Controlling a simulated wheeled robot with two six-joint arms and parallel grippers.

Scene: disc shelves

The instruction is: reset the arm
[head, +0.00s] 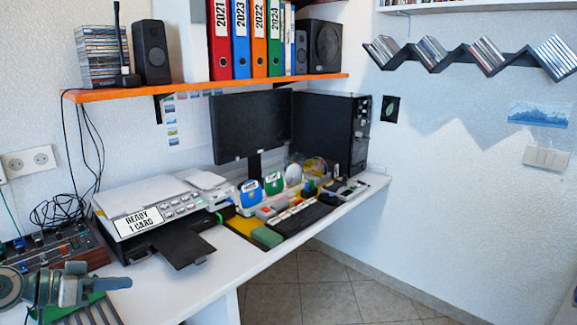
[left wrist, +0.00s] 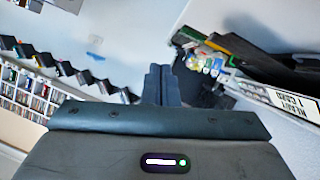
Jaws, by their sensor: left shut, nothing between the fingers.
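My left gripper (head: 110,283) comes in from the lower left in the head view, above the near end of the white desk. Its fingers are together and hold nothing. In the left wrist view the shut fingers of the left gripper (left wrist: 162,84) point away toward the wall and desk. They appear clear of the objects around them. My right gripper is in neither view.
A printer (head: 165,213) labelled "READY 1 CARD" stands on the desk (head: 215,275), its tray sticking out. A mixer (head: 50,245) lies to its left. A zigzag disc shelf (head: 455,60) hangs right.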

